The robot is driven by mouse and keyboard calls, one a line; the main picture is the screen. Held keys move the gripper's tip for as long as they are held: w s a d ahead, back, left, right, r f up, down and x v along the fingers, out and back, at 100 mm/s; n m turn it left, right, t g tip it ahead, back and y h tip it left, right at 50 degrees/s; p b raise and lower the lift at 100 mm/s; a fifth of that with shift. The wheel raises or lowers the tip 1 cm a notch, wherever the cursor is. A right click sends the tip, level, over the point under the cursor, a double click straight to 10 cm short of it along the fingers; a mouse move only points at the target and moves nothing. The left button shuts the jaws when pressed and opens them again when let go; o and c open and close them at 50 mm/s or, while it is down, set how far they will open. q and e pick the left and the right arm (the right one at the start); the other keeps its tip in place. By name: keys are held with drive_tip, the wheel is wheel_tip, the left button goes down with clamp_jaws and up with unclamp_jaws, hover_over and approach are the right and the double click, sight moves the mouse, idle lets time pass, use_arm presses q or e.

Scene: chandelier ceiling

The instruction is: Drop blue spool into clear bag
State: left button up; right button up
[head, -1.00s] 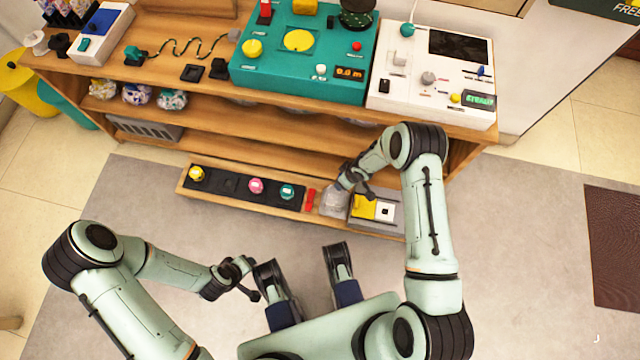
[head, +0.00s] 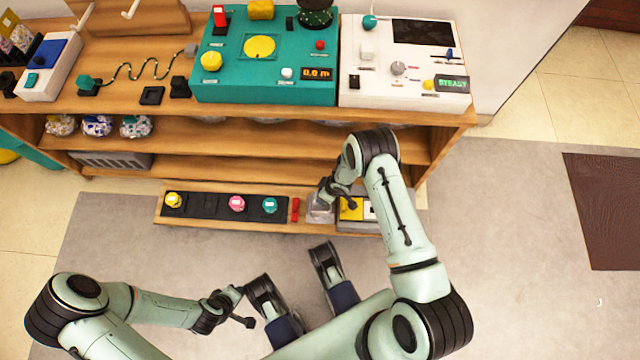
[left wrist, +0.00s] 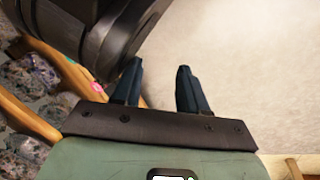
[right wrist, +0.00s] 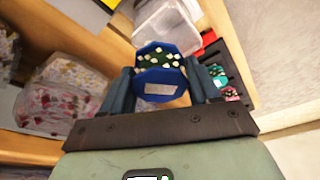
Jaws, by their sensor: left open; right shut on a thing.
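The blue spool (right wrist: 152,88) is eight-sided, with a dark green, white-dotted face. In the right wrist view it sits between the two fingers of my right gripper (right wrist: 160,88), which is shut on it. The clear bag (right wrist: 168,28) shows just beyond the spool. In the head view the bag (head: 320,209) is in the low wooden tray, with my right gripper (head: 337,196) close above it and hiding part of it. The spool cannot be made out there. My left gripper (left wrist: 160,85) is open and empty, over the floor, well away from the tray.
The low tray (head: 165,217) also holds yellow (head: 174,201), pink (head: 237,203) and teal (head: 269,205) spools and a red piece (head: 295,209). A yellow-and-white block (head: 351,209) is right of the bag. The wooden shelf (head: 300,155) stands behind. Grey floor lies in front.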

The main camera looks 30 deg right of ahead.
drive_tip(key=o, duration=1.2)
drive_tip(key=shift+r, duration=0.15)
use_arm(q)
drive_tip(key=w+r+t+p, duration=0.1)
drive_tip(key=w+r+p, duration=0.2)
drive_tip(key=w+r, duration=0.1)
use_arm(e)
drive_tip(key=v, duration=0.6)
drive_tip(key=shift+r, duration=0.1)
use_arm(q)
drive_tip(key=shift+m+g+h, duration=0.3)
drive_tip(key=shift+g+h, duration=0.1)
drive_tip(key=shift+g, duration=0.1)
drive_tip(key=s+d, duration=0.1)
drive_tip(key=s+r+p, duration=0.1)
drive_tip(key=s, duration=0.1)
drive_tip(key=s+d+r, duration=0.1)
drive_tip(key=shift+s+d+r+p, duration=0.15)
drive_tip(key=shift+s+d+p, duration=0.15)
drive_tip(key=shift+d, duration=0.05)
use_arm(e)
drive_tip(key=v, duration=0.6)
drive_tip(key=shift+s+r, duration=0.25)
drive_tip(key=shift+r, duration=0.15)
drive_tip(key=shift+d, duration=0.1)
